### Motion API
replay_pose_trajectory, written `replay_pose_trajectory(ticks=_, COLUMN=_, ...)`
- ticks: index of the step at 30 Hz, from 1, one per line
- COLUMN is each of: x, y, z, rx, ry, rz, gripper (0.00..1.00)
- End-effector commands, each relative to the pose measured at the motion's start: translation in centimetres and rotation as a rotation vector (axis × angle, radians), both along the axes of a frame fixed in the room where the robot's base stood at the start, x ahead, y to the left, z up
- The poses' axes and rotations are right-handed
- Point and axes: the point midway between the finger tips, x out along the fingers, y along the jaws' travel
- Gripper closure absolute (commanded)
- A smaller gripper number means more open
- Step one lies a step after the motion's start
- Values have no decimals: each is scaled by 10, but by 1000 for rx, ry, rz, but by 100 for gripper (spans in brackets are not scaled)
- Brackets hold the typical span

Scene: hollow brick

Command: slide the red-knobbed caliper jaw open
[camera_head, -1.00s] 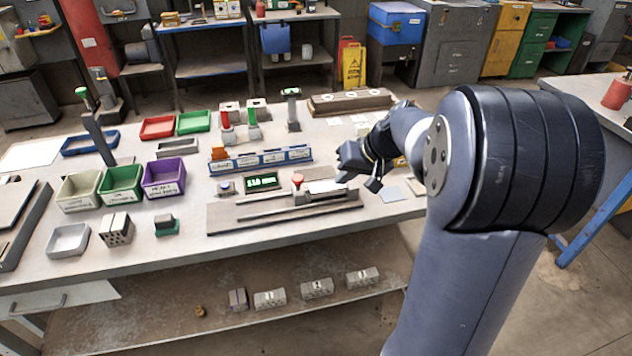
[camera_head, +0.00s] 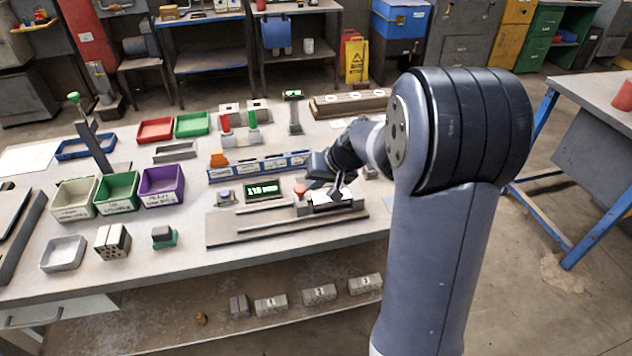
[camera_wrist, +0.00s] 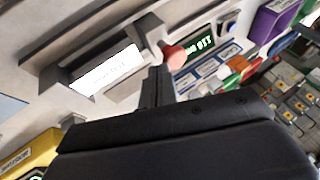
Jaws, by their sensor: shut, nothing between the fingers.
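The caliper (camera_head: 270,227) lies along the front of the bench, a long grey bar on a brown base. Its jaw with the red knob (camera_head: 299,191) stands near the right part of the bar. The red knob (camera_wrist: 174,56) also shows in the wrist view, just beyond the fingertips. My gripper (camera_head: 328,190) is shut and empty, close to the right of the knob. In the wrist view my gripper (camera_wrist: 158,75) has its fingers pointing at the knob's stem; I cannot tell whether they touch it. A white label plate (camera_wrist: 106,70) lies beside the jaw.
A green-lit display (camera_head: 263,190) stands behind the caliper. A blue rack (camera_head: 260,167) lies farther back. White, green and purple bins (camera_head: 163,182) stand to the left. A small grey block on a green base (camera_head: 164,237) and a grey tray (camera_head: 63,252) sit at front left.

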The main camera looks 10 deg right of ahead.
Motion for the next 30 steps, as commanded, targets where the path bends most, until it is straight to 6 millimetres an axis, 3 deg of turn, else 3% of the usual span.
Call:
replay_pose_trajectory(ticks=7, x=0, y=41, z=-2, rx=-1, ry=-2, rz=7, gripper=100)
replay_pose_trajectory(ticks=12, x=0, y=60, z=-1, rx=-1, ry=-1, rz=4, gripper=100)
replay_pose_trajectory(ticks=30, x=0, y=60, z=3, rx=0, ry=0, rz=1, gripper=100)
